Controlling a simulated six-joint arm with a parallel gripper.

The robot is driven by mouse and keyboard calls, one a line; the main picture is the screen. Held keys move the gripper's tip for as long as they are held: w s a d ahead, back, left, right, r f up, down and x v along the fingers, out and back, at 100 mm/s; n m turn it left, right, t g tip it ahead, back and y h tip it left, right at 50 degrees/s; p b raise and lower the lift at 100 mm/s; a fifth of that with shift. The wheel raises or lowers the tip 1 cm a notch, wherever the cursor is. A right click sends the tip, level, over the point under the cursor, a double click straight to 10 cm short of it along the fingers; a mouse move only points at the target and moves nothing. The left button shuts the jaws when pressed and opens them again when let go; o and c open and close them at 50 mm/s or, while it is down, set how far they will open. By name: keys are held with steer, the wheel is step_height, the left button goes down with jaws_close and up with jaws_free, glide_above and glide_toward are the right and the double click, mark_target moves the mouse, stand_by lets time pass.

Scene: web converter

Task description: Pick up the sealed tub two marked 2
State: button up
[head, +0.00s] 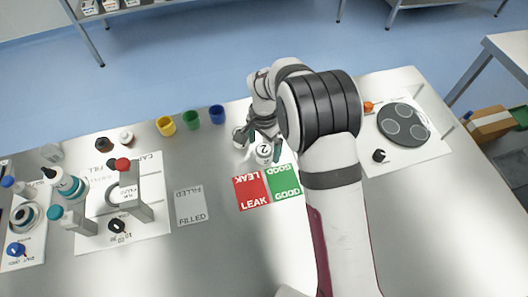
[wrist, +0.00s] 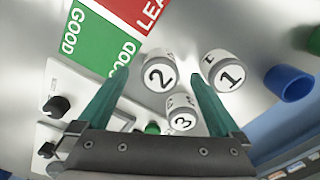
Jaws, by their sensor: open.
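The tub marked 2 (wrist: 158,73) is a white tub with a black-ringed 2 on its lid. It stands on the steel bench, and in the head view it (head: 263,152) shows just behind the LEAK/GOOD card. My gripper (head: 265,144) is open above it. In the wrist view the tub appears between the two teal fingertips, and I cannot tell how far below them it is. The tub marked 1 (wrist: 225,72) stands to its right, outside the right finger. The tub marked 3 (wrist: 181,113) appears nearer the gripper's palm, between the fingers. My arm hides part of this area in the head view.
The red LEAK (head: 252,190) and green GOOD (head: 284,183) areas lie in front of the tubs. Yellow (head: 166,126), green (head: 191,120) and blue (head: 217,114) cups stand to the left. A FILLED card (head: 190,206) lies at left. The front bench is clear.

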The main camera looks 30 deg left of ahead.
steer(key=c, duration=1.4)
steer(key=shift+r, duration=3)
